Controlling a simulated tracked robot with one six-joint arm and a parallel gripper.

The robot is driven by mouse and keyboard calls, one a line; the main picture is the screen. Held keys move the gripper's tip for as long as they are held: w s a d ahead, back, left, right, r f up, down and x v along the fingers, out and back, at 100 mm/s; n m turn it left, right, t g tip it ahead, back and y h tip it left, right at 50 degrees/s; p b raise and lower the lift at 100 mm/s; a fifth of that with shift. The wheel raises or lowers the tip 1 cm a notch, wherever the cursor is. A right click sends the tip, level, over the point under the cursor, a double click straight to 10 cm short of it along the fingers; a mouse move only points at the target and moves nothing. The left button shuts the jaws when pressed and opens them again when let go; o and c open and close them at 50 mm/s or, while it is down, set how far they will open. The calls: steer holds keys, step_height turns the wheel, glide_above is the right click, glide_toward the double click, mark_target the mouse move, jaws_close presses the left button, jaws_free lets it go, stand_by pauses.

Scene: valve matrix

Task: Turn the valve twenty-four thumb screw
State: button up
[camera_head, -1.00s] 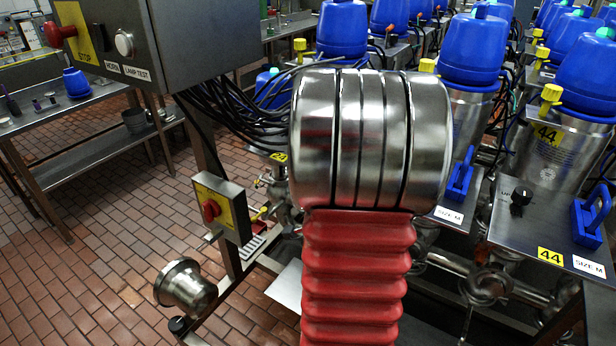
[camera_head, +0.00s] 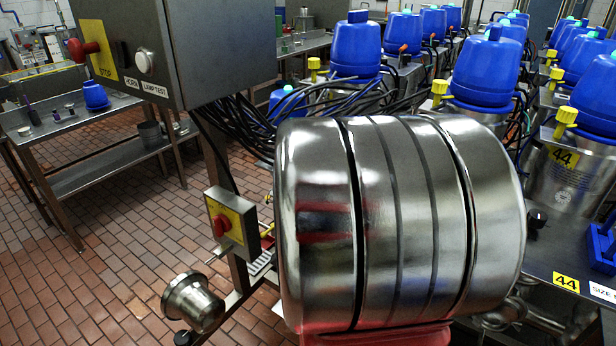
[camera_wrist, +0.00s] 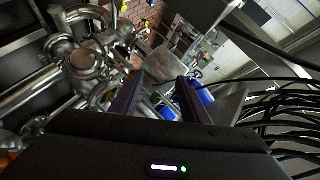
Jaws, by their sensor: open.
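Several steel valves with blue caps stand in rows in the head view, the nearest middle cap (camera_head: 488,70) among them. Yellow thumb screws stick out at their sides, such as one left of that cap (camera_head: 439,90) and one on valve 44 (camera_head: 566,116). No tag reading twenty-four is legible now, so I cannot tell which thumb screw is its own. A lower blue cap (camera_head: 288,102) is partly hidden behind my arm. My gripper (camera_wrist: 161,78) shows in the wrist view, open and empty, its two dark fingers apart near steel pipework (camera_wrist: 85,62). My arm hides it in the head view.
A grey control box (camera_head: 170,45) with a red stop button hangs at upper left, black cables (camera_head: 262,120) behind it. A yellow switch box (camera_head: 228,222) and steel cup (camera_head: 193,300) stand left of my arm. Tiled floor (camera_head: 110,230) is clear at left.

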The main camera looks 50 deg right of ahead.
steer(key=w+a+r+n+g+y, duration=0.1)
steer(key=a+n, duration=0.2)
steer(key=a, duration=0.2)
steer(key=w+a+r+n+y, duration=0.1)
steer(key=a+n+y, duration=0.1)
steer(key=a, duration=0.4)
steer(key=s+a+r+n+g+y, duration=0.2)
steer(key=s+a+n, duration=0.5)
steer(key=a, duration=0.5)
steer(key=s+a+r+n+g+y, duration=0.2)
steer(key=s+a+n, duration=0.4)
steer(key=a, duration=0.6)
steer(key=shift+s+a+n+g+y, duration=0.2)
steer(key=shift+s+n+g+y, duration=0.15)
steer(key=shift+n+y, duration=0.3)
steer(key=shift+r, duration=0.1)
steer(key=shift+c, duration=0.7)
steer(key=shift+c, duration=0.7)
